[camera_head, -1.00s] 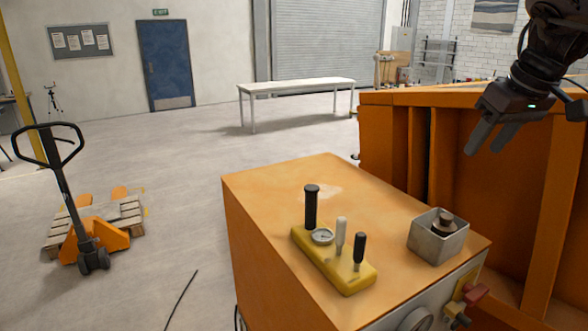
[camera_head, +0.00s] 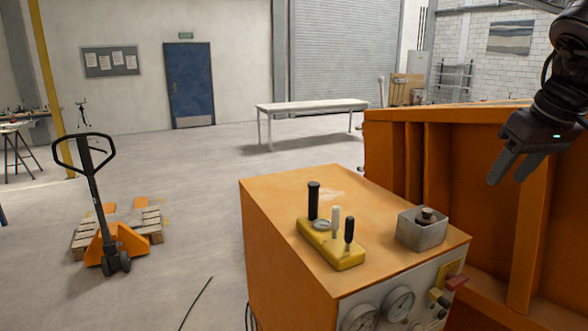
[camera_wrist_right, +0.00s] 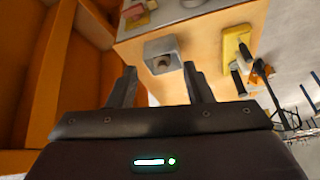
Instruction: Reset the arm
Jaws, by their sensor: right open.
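My right gripper (camera_head: 508,172) hangs at the upper right of the head view, in front of the orange sandbed wall. Its two fingers are apart with nothing between them. In the right wrist view the open fingers (camera_wrist_right: 157,84) point toward the orange control cabinet and its small metal box. The cabinet (camera_head: 275,205) carries a yellow lever block (camera_head: 335,252) with a black lever, a white lever, a shorter black lever and a gauge. The metal box (camera_head: 420,234) holds a dark knob (camera_head: 428,215). My left gripper is out of view.
The orange sandbed frame (camera_head: 465,118) fills the right side behind the cabinet. A pallet jack (camera_head: 95,200) stands at left. A white table (camera_head: 310,106) stands behind. Open floor lies between them.

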